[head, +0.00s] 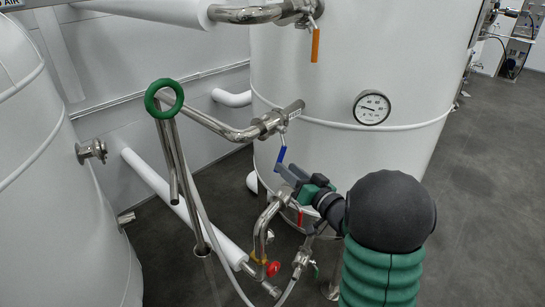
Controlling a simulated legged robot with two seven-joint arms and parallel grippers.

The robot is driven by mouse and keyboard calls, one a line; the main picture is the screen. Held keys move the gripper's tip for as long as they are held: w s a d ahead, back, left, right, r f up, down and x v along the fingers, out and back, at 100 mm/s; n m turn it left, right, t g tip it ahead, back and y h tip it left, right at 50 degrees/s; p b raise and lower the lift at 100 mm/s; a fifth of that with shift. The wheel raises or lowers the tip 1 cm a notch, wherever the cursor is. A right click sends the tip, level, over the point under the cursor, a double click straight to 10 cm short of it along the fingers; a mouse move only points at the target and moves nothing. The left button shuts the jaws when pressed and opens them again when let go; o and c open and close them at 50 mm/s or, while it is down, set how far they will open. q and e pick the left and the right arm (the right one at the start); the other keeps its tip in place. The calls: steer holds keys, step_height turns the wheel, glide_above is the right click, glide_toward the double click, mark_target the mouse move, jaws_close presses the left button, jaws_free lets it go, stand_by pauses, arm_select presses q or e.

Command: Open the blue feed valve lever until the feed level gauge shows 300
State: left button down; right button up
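The blue feed valve lever (281,154) hangs down from a steel valve on the pipe entering the white tank, slightly slanted. My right gripper (284,171) reaches in from the lower right, its grey fingers at the lever's lower end. I cannot tell whether they touch the lever or how far apart they are. The round gauge (371,107) is on the tank's front, right of the lever; its reading is too small to make out. My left gripper is not in view.
An orange lever (315,45) hangs from the upper pipe's valve. Below my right gripper are a red lever (299,215), a red knob (273,268) and hoses. A green ring (165,98) stands left. Open floor (490,200) lies to the right.

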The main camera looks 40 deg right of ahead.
mark_target(278, 160)
steer(key=w, duration=0.2)
steer(key=w+d, duration=0.1)
steer(key=w, duration=0.5)
steer(key=shift+w+d+f, duration=0.1)
steer(key=shift+d, duration=0.15)
jaws_close()
stand_by(0.9)
